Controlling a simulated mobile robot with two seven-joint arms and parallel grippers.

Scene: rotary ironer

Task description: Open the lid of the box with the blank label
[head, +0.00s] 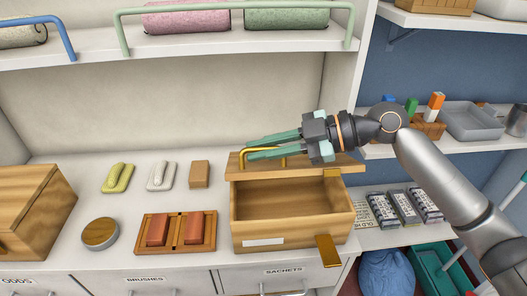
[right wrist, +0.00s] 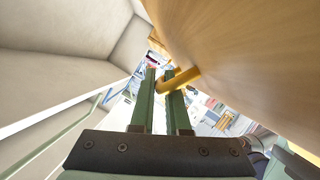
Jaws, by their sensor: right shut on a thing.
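The wooden box (head: 244,230) with a blank white label (head: 263,242) stands on the counter. Its lid (head: 347,164) is raised off the front rim toward the back, so the interior is visible; the part I can see looks empty. A brass clasp (head: 327,250) sticks out low at the front right. My right gripper (head: 262,147) is shut on the yellow lid handle (head: 243,158). In the right wrist view, the handle (right wrist: 182,80) passes between the green fingers (right wrist: 160,95), beside the lid's wooden face (right wrist: 250,50). My left gripper is not in view.
Another wooden box (head: 30,200) stands shut at the left. A tray with two reddish blocks (head: 175,232), a round tin (head: 100,233), brushes (head: 118,178) and a small block (head: 199,174) lie between. A shelf with rolled towels (head: 187,18) hangs above.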

